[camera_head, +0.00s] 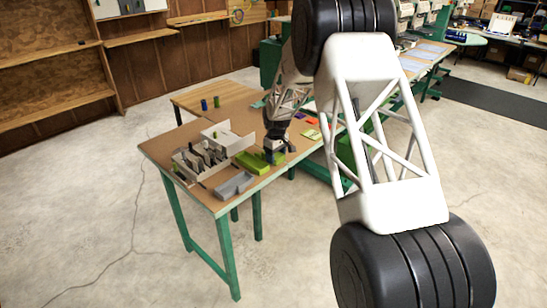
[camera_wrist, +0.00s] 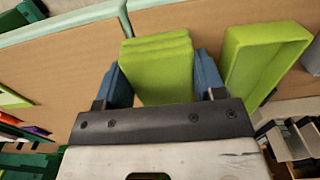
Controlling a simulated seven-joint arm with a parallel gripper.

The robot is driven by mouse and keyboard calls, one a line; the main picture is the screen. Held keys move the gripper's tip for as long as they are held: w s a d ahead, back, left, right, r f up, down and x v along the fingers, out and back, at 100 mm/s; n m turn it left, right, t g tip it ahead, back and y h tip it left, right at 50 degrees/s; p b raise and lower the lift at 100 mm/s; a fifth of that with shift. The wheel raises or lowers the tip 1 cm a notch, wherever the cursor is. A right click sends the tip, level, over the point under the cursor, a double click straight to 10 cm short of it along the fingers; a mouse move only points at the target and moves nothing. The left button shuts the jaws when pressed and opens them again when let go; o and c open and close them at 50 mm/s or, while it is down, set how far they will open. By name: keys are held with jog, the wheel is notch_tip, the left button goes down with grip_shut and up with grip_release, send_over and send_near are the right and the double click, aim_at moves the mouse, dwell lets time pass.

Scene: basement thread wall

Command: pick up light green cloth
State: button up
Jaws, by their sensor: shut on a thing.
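The light green cloth (camera_wrist: 158,68) is a thick folded stack in the middle of the wrist view. My gripper (camera_wrist: 162,80) has one blue finger on each side of it and is shut on it. In the head view my gripper (camera_head: 275,148) is low over the brown-topped table (camera_head: 185,140), near its front edge. The cloth is largely hidden there by the gripper. I cannot tell whether the cloth touches the tabletop.
A light green tray (camera_wrist: 262,60) lies close to the right of the cloth; in the head view it also shows (camera_head: 255,163). A grey tray (camera_head: 235,185) and a beige organiser (camera_head: 205,155) stand left. Another flat light green piece (camera_head: 312,134) and orange pieces lie right.

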aim_at(276, 155)
jog(key=shift+r, duration=0.15)
jog(key=shift+r, duration=1.4)
jog(key=shift+s+r, duration=0.2)
jog(key=shift+r, duration=0.1)
jog(key=s+d+r, duration=0.1)
jog(key=s+d, duration=0.1)
jog(key=s, duration=1.3)
jog(key=shift+s+d+r, duration=0.15)
jog(key=shift+s+d, duration=0.05)
jog(key=shift+s, duration=0.05)
